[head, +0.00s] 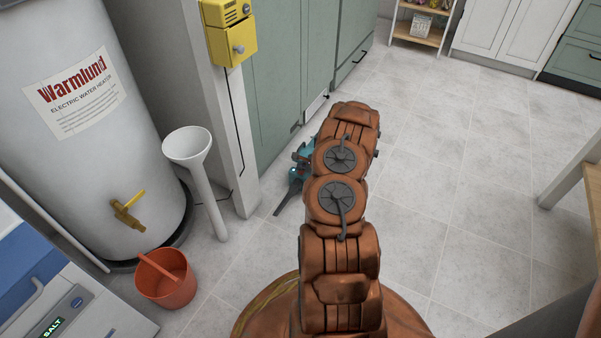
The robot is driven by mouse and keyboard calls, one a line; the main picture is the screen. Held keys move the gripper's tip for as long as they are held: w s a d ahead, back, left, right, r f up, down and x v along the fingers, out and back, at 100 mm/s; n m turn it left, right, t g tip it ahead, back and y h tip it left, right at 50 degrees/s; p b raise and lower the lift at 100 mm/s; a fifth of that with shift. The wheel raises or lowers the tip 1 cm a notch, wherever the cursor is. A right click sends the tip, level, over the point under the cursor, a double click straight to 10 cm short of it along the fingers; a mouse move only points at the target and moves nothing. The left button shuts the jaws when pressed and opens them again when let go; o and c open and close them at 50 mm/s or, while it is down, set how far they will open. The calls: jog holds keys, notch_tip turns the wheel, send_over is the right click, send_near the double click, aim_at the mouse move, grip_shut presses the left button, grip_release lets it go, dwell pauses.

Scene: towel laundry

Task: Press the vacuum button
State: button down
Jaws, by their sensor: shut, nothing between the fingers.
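My gripper (281,207) shows past the left side of my copper-coloured arm, low over the tiled floor. It has a teal body and thin dark fingers pointing down and left. The fingers are together, with nothing held. My arm hides part of the wrist. No button clearly marked for a vacuum can be made out. A yellow box (229,42) with a round grey knob and a slotted top part is fixed to the wall post at upper left, well above and left of my gripper. A black cable runs down from it.
A white water heater (88,175) with a brass tap stands at left. An orange bucket (166,287) and a white funnel-topped stand (205,180) are beside it. Green cabinets (275,75) line the back. The tiled floor at right is clear up to a wooden-topped table (592,185).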

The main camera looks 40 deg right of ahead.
aim_at(302, 173)
jog(key=shift+f, duration=0.35)
jog(key=shift+f, duration=0.3)
dwell(0.6)
jog(key=shift+r, duration=0.8)
notch_tip(302, 173, up, 6)
jog(key=p, duration=0.2)
jog(key=shift+p, duration=0.4)
jog(key=shift+a, duration=0.1)
dwell(0.5)
